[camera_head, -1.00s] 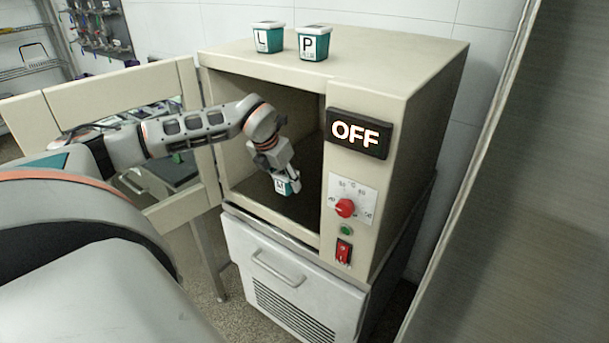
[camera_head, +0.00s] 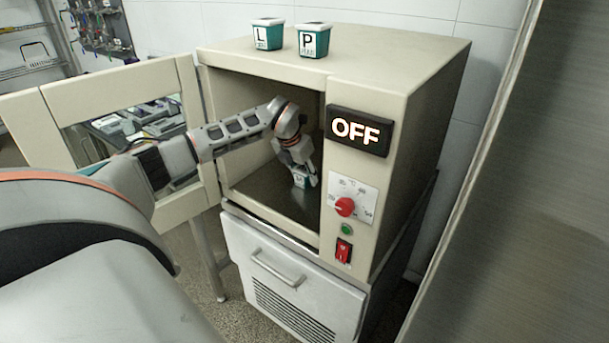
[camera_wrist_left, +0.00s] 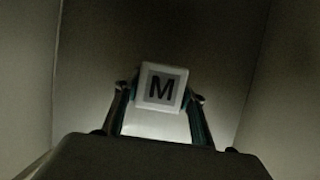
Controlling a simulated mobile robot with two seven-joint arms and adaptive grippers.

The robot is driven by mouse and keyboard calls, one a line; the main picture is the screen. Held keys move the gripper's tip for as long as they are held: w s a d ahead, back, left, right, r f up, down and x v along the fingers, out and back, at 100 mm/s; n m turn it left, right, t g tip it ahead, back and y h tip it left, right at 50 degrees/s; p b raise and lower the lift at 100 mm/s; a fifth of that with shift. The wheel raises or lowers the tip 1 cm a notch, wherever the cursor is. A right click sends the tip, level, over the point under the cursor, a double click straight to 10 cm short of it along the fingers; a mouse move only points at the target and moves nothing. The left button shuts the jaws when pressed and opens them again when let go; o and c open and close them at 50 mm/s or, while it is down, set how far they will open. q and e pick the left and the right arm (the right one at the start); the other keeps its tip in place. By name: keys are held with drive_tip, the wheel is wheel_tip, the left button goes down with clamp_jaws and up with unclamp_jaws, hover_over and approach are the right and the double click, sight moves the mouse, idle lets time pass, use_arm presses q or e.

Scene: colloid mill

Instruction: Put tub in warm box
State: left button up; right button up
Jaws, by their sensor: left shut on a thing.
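The tub (camera_head: 301,180) is small and teal and white. In the left wrist view its white lid (camera_wrist_left: 162,87) bears a black letter M. My left gripper (camera_head: 304,182) is shut on the tub, one finger on each side, and holds it inside the warm box (camera_head: 425,95). The box is cream, with its front opening uncovered and a lit display reading OFF (camera_head: 359,131). The tub is over the dark box floor (camera_head: 270,195); I cannot tell whether it touches it. My right gripper is not in view.
The box's windowed door (camera_head: 185,95) stands swung open to the left, with my left arm passing in front of it. Two tubs, marked L (camera_head: 267,36) and P (camera_head: 313,41), stand on top of the box. A red knob (camera_head: 345,207) and red switch (camera_head: 344,250) are on its front.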

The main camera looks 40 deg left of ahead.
use_arm(q)
drive_tip(key=shift+r, duration=0.1)
drive_tip(key=o, duration=1.2)
drive_tip(key=shift+f, duration=0.2)
